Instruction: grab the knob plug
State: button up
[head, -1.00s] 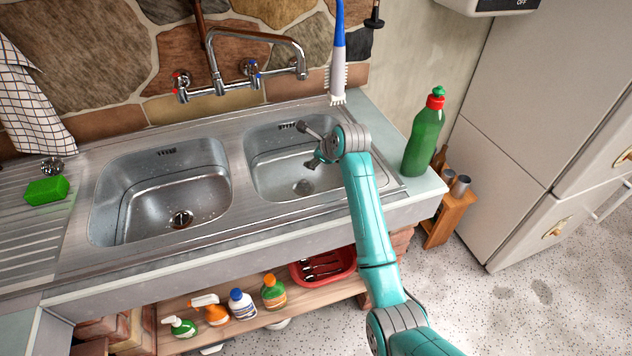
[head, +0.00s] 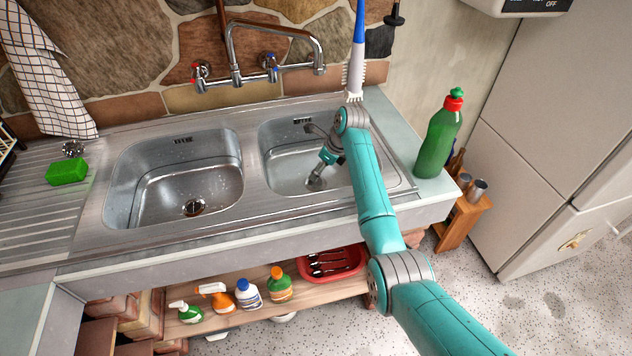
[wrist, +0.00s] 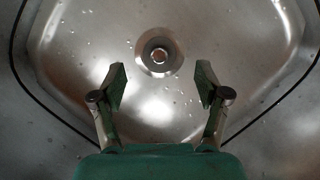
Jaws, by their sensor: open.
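The knob plug (wrist: 159,55) is a round metal piece with a small coppery knob in its middle. It sits at the drain in the floor of the right basin (head: 275,150). In the head view the plug (head: 316,183) shows just below my gripper (head: 326,162). In the wrist view my gripper (wrist: 161,85) is open and empty. Its two fingers stand apart to either side of the picture's middle, and the plug appears beyond their tips, between their lines. The fingers do not touch it. How high the fingertips are above it is hard to tell.
Basin walls surround the gripper. The tap (head: 275,45) and a blue-handled brush (head: 355,60) are behind. A green bottle (head: 439,135) stands right of the basin. The left basin (head: 130,190) is empty, with a green sponge (head: 68,171) further left. Bottles stand on the shelf below.

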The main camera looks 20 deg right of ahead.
jog(key=x, duration=0.5)
jog(key=shift+s+d+f, duration=0.15)
jog(key=shift+s, duration=0.05)
jog(key=c, duration=1.2)
